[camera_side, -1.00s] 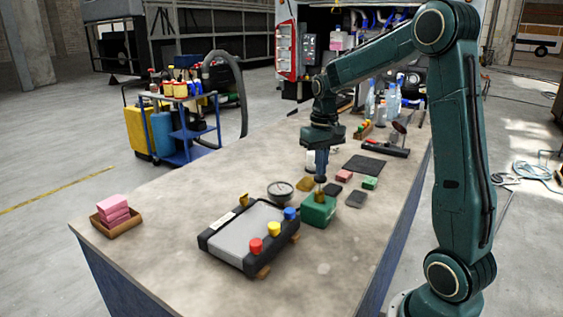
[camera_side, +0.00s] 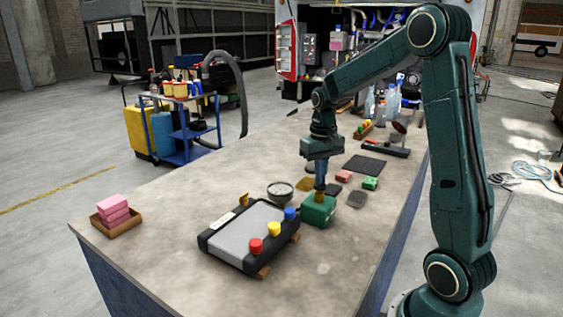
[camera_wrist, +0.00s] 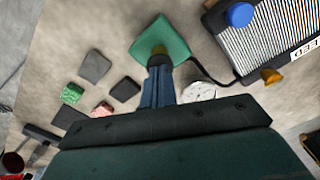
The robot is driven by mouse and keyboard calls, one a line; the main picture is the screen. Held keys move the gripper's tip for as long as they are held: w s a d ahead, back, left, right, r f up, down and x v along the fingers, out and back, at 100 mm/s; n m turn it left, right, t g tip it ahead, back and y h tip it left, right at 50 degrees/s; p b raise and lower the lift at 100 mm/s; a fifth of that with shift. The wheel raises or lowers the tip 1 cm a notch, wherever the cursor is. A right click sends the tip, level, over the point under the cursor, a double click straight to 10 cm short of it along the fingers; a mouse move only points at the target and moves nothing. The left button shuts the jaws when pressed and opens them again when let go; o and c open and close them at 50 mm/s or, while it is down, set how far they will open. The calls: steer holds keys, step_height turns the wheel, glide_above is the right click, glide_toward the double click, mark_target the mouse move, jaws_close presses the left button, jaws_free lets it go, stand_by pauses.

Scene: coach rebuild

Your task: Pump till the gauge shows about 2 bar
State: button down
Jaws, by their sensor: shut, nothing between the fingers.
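The pump is a green block (camera_side: 317,212) with a brass-coloured plunger on top, standing on the bench; it also shows in the wrist view (camera_wrist: 176,38). My gripper (camera_side: 320,188) is shut, points straight down and is right over the plunger, its tips seemingly touching it. In the wrist view my gripper (camera_wrist: 159,62) covers part of the plunger. The round gauge (camera_side: 280,192) lies just left of the pump in the side view; its pale dial (camera_wrist: 199,91) shows in the wrist view, partly cut off by my gripper body. The needle reading is too small to tell.
A black-framed panel (camera_side: 215,243) with red, yellow and blue knobs stands close to the pump. Several small coloured blocks and dark pads lie behind it. A tray (camera_side: 120,228) with pink blocks is at the left.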

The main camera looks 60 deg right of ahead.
stand_by(0.4)
steer(key=shift+r, duration=1.9)
steer(key=shift+r, duration=0.1)
stand_by(0.4)
step_height(320, 180, up, 7)
stand_by(1.0)
steer(key=shift+a, duration=0.1)
stand_by(0.8)
